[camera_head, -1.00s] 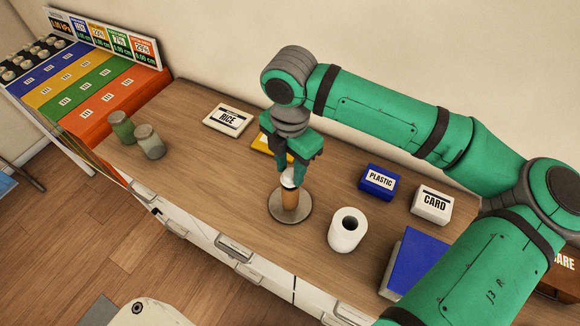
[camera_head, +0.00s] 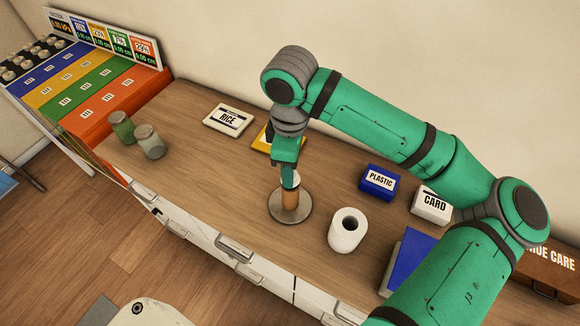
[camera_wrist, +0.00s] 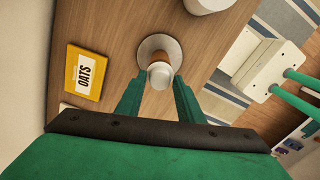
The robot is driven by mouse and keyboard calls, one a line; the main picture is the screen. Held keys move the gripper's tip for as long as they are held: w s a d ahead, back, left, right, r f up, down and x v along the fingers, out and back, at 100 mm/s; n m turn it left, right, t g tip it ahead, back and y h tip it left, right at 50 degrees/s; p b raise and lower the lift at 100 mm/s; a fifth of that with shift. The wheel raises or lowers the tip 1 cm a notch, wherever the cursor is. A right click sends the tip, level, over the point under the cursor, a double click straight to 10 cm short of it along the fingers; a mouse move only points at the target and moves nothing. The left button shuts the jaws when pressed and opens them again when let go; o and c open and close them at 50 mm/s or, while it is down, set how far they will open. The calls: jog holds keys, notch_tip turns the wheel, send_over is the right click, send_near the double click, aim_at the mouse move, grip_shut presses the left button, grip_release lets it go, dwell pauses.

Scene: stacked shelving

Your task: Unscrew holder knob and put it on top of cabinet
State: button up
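The holder stands upright on the cabinet top (camera_head: 195,160). It has a round grey base (camera_head: 291,219), a brown post (camera_head: 290,199) and a pale knob (camera_wrist: 160,75) at the post's upper end. In the head view my gripper (camera_head: 289,180) points down over the holder and mostly hides the knob. In the wrist view my two green fingers (camera_wrist: 159,78) stand on either side of the knob, with narrow gaps visible. My gripper looks open around the knob.
A white roll (camera_head: 348,230) stands right of the holder. Two jars (camera_head: 148,141) stand to the left. Boxes of rice (camera_head: 228,118), oats (camera_wrist: 87,74), plastic (camera_head: 379,182) and card (camera_head: 431,205) line the back. The wood left of the holder is clear.

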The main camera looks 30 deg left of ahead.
jog(key=m, duration=0.7)
jog(key=c, duration=0.8)
jog(key=shift+o, duration=0.2)
jog(key=n, duration=0.6)
jog(key=shift+n, duration=0.3)
jog(key=n, duration=0.5)
jog(key=shift+n, duration=0.6)
jog(key=n, duration=1)
jog(key=shift+d, duration=0.1)
